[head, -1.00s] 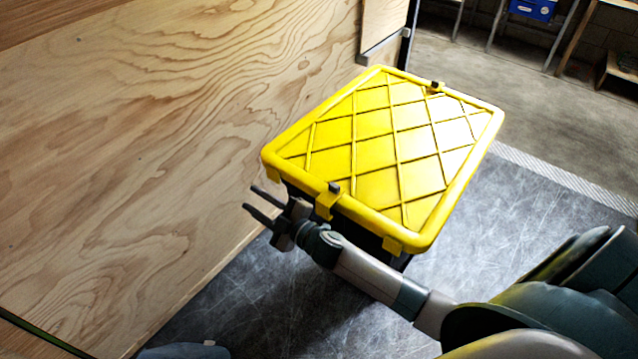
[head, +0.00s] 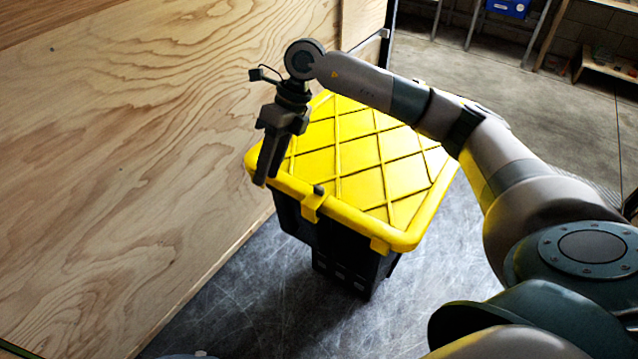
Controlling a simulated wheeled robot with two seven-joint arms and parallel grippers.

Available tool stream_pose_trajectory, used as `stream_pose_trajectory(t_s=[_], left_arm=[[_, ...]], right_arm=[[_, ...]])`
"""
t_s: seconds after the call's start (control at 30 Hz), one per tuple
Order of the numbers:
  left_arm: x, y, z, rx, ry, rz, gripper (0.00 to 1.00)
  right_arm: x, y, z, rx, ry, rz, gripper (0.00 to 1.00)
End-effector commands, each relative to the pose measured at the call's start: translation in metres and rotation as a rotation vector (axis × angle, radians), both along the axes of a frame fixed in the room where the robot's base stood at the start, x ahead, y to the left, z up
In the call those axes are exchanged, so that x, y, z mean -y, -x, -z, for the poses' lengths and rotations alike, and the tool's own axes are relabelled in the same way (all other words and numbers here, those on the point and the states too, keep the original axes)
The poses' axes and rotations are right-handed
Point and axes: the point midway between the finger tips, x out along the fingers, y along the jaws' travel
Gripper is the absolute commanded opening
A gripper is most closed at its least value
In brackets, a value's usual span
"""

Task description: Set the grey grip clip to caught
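A black tote with a yellow lid (head: 365,165) stands beside the plywood wall. On the lid's near edge is a yellow clip (head: 311,207) with a small dark grey grip (head: 319,189) on top. Whether this clip is caught or loose is too small to tell. My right gripper (head: 266,181) points down over the lid's left corner, left of the clip and apart from it. Its two dark fingers are close together from this angle, and I see nothing between them. The clip on the lid's far edge is hidden behind my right arm. My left gripper is out of view.
The plywood wall (head: 120,150) runs close along the tote's left side. Scuffed grey floor (head: 250,300) is clear in front of the tote. A blue bin (head: 508,8) and shelving stand far back.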

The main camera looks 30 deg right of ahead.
Motion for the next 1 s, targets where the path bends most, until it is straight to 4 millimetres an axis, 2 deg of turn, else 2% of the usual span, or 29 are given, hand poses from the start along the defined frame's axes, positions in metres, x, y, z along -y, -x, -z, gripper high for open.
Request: stream_pose_trajectory(t_s=[0.03,0.1,0.2,0.3,0.43,0.77,1.0], left_arm=[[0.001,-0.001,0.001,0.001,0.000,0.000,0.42],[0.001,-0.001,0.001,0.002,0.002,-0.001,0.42],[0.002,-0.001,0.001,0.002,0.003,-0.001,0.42],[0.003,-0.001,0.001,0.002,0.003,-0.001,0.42],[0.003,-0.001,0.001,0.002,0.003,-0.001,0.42],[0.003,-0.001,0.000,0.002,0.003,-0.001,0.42],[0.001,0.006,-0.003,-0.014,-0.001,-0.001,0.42]], right_arm=[[0.029,-0.004,-0.008,0.015,0.104,0.011,0.31],[0.064,-0.006,-0.018,0.020,0.230,0.030,0.31],[0.102,-0.006,-0.031,0.021,0.361,0.061,0.31],[0.123,-0.005,-0.040,0.019,0.436,0.081,0.31],[0.131,-0.004,-0.043,0.017,0.466,0.090,0.31],[0.130,-0.004,-0.042,0.016,0.462,0.090,0.31],[0.130,-0.003,-0.029,0.013,0.461,0.089,0.31]])
